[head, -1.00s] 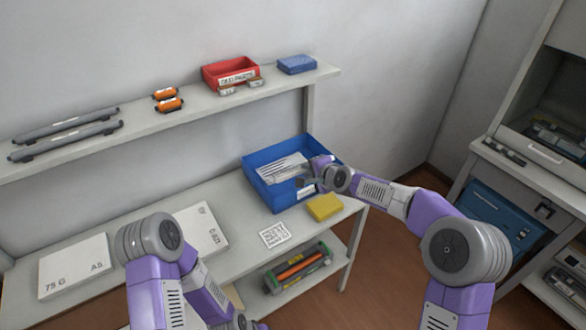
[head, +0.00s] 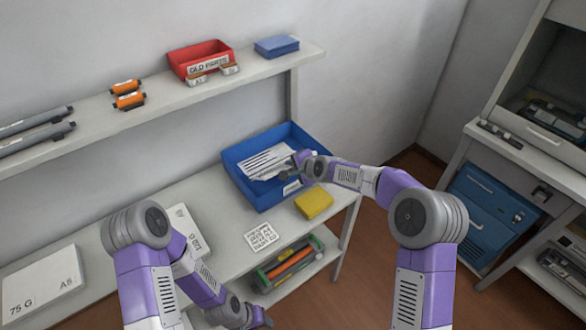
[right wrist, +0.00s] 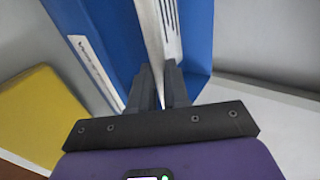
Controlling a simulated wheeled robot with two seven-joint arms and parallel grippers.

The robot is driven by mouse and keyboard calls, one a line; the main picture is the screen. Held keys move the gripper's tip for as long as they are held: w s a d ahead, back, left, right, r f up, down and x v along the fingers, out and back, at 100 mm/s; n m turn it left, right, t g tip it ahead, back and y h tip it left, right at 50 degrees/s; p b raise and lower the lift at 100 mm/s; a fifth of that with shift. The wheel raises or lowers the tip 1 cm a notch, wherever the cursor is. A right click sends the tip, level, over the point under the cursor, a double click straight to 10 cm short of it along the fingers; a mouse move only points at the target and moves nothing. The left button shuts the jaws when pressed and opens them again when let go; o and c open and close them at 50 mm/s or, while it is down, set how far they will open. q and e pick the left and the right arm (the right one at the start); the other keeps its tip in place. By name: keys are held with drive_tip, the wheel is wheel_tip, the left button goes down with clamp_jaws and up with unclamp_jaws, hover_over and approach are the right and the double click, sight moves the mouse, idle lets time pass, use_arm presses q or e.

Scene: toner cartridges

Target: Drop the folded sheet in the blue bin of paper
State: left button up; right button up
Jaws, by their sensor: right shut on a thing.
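The blue bin (head: 262,202) stands at the right end of the worktable and holds white printed paper (head: 262,163). My right gripper (head: 296,160) is over the right side of the bin, with its fingertips partly hidden in the head view. In the right wrist view my right gripper (right wrist: 160,88) is shut on a thin white folded sheet (right wrist: 149,30), held edge-on inside the bin (right wrist: 85,25). Printed paper (right wrist: 171,18) shows right beside it. I cannot tell whether the sheet touches the paper. My left gripper (head: 262,319) is low, in front of the table; its jaws are too small to read.
A yellow block (head: 314,203) and a printed label card (head: 260,237) lie in front of the bin. A toner cartridge (head: 290,262) is on the lower shelf. The upper shelf (head: 200,99) carries a red box (head: 200,58) and a blue box (head: 277,46).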

drive_tip(key=shift+f, duration=0.25)
drive_tip(key=shift+f+b, duration=0.45)
drive_tip(key=shift+f, duration=0.1)
drive_tip(key=o, duration=0.4)
drive_tip(key=shift+c, duration=0.2)
drive_tip(key=shift+r, duration=0.15)
drive_tip(key=p+v, duration=0.2)
drive_tip(key=v, duration=1)
drive_tip(key=shift+r, duration=0.5)
